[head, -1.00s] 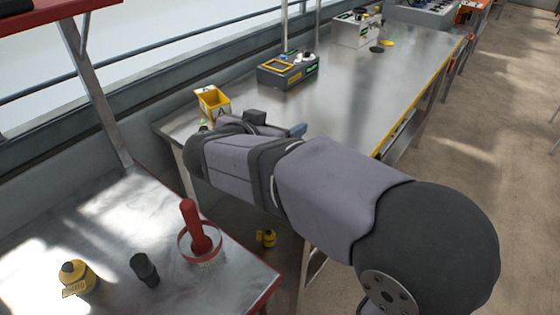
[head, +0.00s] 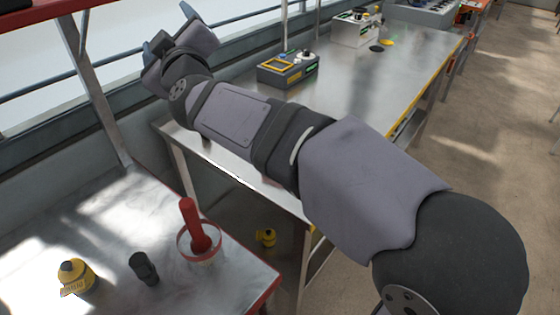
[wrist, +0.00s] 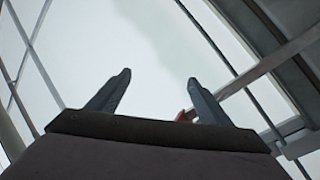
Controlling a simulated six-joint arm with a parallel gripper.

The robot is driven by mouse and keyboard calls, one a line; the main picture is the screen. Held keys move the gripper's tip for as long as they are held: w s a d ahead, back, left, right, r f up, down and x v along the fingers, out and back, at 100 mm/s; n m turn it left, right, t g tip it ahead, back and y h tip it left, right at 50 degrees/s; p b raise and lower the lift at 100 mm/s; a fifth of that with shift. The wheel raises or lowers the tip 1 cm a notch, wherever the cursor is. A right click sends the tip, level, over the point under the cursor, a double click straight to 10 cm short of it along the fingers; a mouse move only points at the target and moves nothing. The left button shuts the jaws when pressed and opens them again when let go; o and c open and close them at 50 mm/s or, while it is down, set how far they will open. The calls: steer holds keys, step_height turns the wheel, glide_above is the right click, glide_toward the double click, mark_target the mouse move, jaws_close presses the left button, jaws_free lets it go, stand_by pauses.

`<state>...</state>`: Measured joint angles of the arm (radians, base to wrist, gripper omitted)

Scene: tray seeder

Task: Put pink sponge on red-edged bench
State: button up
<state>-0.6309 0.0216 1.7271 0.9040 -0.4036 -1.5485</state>
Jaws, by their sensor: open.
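The red-edged bench (head: 112,222) is at the lower left of the head view, its metal top partly bare. I see no pink sponge in any view. My gripper (head: 168,28) is raised at the upper left of the head view, in front of the windows and above the far bench's left end. In the wrist view my gripper (wrist: 157,82) has its two fingers spread, with only bright window and frame bars between them. It is open and empty.
A yellow-edged bench (head: 350,95) holds grey devices (head: 288,69). A gap separates the benches; a yellow item (head: 266,237) lies low there.

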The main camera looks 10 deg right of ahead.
steer(key=s+a+f+n+g+y, duration=0.1)
steer(key=s+a+f+n+g, duration=0.2)
steer(key=f+n, duration=0.35)
steer(key=s+a+f+n+g+y, duration=0.1)
steer(key=s+a+f+n+g, duration=0.15)
steer(key=f+n+g, duration=0.35)
steer(key=d+f+n+t+h, duration=0.1)
steer(key=d+f+n+h, duration=0.4)
steer(key=d, duration=0.3)
steer(key=w+d+r+t+h, duration=0.1)
steer(key=d+r+h, duration=0.3)
steer(key=d, duration=0.5)
steer(key=w+d+r+t+h, duration=0.1)
steer(key=d+r+h, duration=0.1)
steer(key=d+h, duration=0.55)
steer(key=shift+n+y, duration=0.55)
steer(key=shift+y, duration=0.2)
steer(key=f, duration=0.3)
steer(key=d+f, duration=0.1)
steer(key=f, duration=0.6)
steer(key=shift+d+f+b, duration=0.15)
steer(key=shift+f+b, duration=0.75)
steer(key=shift+f, duration=1.4)
step_height(320, 180, down, 4)
steer(key=shift+r+b, duration=0.1)
steer(key=shift+b, duration=0.45)
steer(key=shift+x, duration=1)
steer(key=shift+w+d, duration=0.2)
steer(key=shift+w, duration=0.2)
